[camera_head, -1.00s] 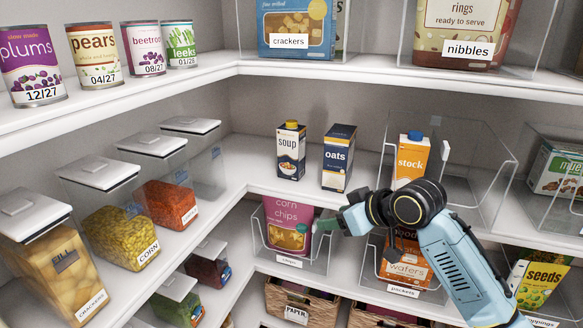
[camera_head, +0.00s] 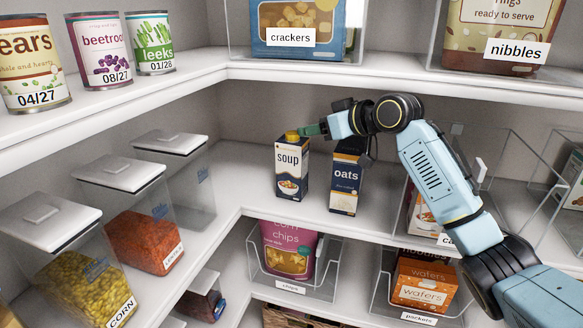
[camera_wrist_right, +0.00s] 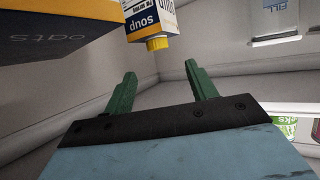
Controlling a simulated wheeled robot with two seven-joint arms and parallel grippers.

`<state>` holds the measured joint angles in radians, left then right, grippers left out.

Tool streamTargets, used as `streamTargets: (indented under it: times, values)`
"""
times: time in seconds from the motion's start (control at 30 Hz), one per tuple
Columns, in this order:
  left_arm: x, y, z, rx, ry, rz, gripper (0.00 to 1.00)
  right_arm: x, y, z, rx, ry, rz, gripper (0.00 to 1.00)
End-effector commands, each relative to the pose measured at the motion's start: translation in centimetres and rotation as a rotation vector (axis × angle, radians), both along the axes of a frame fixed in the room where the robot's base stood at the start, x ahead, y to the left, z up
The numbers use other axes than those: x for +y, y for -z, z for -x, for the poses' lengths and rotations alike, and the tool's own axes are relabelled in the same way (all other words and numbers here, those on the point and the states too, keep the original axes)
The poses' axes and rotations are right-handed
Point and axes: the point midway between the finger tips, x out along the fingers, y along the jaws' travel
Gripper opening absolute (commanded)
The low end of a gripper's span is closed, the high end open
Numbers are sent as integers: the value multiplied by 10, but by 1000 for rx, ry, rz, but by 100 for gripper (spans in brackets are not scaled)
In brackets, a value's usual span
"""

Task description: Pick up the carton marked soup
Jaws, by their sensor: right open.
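The soup carton (camera_head: 290,172), dark blue and white with a yellow cap, stands upright on the middle shelf near the corner. In the right wrist view the soup carton (camera_wrist_right: 153,18) shows upside down, its cap lying in the picture between and beyond the fingertips. My right gripper (camera_head: 308,131) is beside the carton's top in the head view. In the wrist view this right gripper (camera_wrist_right: 162,78) has its two green fingers apart, with nothing between them. I cannot tell whether a finger touches the carton. My left gripper is not in view.
The dark oats carton (camera_head: 345,182) stands close on the soup's right, under my right arm; the oats carton (camera_wrist_right: 62,30) also looms left in the wrist view. Clear bins (camera_head: 140,225) line the left shelf. The upper shelf edge (camera_head: 330,75) runs above my gripper.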

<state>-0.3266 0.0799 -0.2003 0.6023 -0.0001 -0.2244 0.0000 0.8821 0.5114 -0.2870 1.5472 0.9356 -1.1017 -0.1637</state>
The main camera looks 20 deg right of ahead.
Motion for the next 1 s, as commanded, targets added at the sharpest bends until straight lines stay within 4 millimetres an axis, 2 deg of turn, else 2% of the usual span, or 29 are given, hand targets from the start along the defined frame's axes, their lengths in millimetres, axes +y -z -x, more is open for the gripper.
streamTargets:
  times: [0.07,0.3,0.37,0.5,0.63,0.97,1.0]
  values:
    - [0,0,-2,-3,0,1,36,5,3,-9,0,1,-3,57]
    - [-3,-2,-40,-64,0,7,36,11,11,-21,-1,1,0,57]
    - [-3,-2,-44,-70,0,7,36,14,16,-26,0,0,-1,57]
    - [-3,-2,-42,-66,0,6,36,22,30,-41,2,0,-1,57]
    - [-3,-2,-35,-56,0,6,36,27,34,-52,1,1,-2,57]
    - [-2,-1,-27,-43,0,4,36,30,37,-57,-1,1,0,57]
    - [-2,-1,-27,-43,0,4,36,30,37,-57,0,1,0,54]
